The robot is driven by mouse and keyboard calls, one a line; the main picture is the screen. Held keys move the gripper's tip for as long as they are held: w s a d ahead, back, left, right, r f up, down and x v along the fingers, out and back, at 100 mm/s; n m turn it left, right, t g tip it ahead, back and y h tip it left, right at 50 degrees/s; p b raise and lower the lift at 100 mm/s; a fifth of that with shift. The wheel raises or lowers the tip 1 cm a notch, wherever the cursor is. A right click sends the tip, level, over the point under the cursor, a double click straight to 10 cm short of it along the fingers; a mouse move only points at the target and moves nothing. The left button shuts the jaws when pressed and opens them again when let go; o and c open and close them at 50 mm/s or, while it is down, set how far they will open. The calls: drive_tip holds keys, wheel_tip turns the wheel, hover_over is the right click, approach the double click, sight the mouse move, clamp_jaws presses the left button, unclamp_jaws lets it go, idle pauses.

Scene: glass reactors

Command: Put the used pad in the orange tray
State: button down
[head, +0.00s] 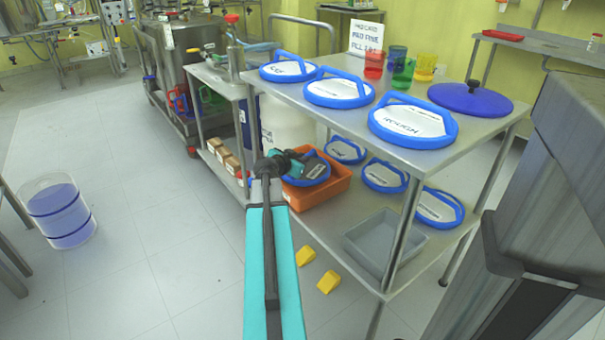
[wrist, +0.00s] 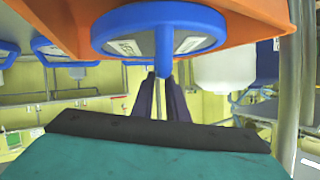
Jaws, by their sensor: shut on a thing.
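The used pad (head: 316,168) is a round disc with a blue rim and a handle, at the lower shelf of the steel table. It also shows in the wrist view (wrist: 200,42), with a small label on its pale face. My gripper (head: 284,160) is shut on the pad's handle, also seen in the wrist view (wrist: 162,82). The orange tray (head: 336,192) is on the lower shelf, and its orange surface fills the top of the wrist view (wrist: 255,22). The pad overlaps the tray in both views. I cannot tell whether it rests on the tray's floor.
Three blue-rimmed pads lie on the tabletop (head: 290,98), near coloured cups (head: 402,72) and a blue lid (head: 470,98). More pads (head: 384,176) and a grey tray (head: 384,242) are on the lower shelf. Yellow wedges (head: 328,282) lie below. Table posts (head: 404,230) stand close.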

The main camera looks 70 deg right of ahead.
sight(318, 171)
drive_tip(key=shift+f, duration=0.6)
drive_tip(key=shift+f, duration=0.1)
drive_tip(key=shift+f+b, duration=0.7)
drive_tip(key=shift+f, duration=1.1)
drive_tip(key=c, duration=1.7)
unclamp_jaws()
drive_tip(key=shift+c, duration=0.2)
